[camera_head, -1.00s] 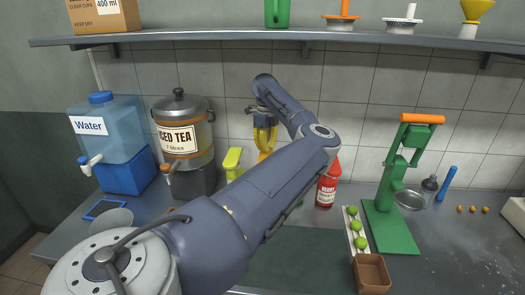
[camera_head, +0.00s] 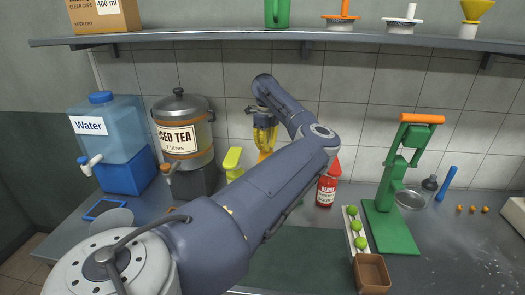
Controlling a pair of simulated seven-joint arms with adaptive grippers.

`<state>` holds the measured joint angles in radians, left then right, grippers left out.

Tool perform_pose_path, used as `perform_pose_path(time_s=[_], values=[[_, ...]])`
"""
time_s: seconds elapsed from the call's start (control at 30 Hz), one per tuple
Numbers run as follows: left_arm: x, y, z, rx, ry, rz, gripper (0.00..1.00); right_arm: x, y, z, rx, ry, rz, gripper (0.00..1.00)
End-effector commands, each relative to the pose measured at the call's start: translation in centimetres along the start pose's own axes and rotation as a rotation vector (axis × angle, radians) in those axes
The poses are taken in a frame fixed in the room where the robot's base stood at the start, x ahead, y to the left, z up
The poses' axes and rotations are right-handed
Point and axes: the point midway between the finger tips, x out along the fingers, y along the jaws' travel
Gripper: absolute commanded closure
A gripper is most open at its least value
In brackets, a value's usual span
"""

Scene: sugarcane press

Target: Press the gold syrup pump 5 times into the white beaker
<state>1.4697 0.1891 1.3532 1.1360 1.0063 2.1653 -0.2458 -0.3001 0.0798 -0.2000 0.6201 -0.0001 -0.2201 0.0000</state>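My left arm reaches from the lower left across the middle of the view. I cannot make out the white beaker; my arm covers much of the counter there. My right gripper is not in view.
A yellow-green pump bottle (camera_head: 232,160) and a red bottle (camera_head: 327,186) flank the arm. An iced tea dispenser (camera_head: 182,140) and water dispenser (camera_head: 105,130) stand left. A green press (camera_head: 391,225), limes (camera_head: 357,226) and a brown box (camera_head: 371,272) are right. A shelf (camera_head: 230,37) runs overhead.

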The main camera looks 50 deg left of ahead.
Motion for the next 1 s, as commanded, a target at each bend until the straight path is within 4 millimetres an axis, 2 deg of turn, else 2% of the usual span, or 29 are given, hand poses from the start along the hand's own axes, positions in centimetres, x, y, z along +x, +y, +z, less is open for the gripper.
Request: perform_pose_path(time_s=[1.0], values=[[3.0,0.0,0.0,0.001,0.0,0.0,1.0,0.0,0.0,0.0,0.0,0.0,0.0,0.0]])
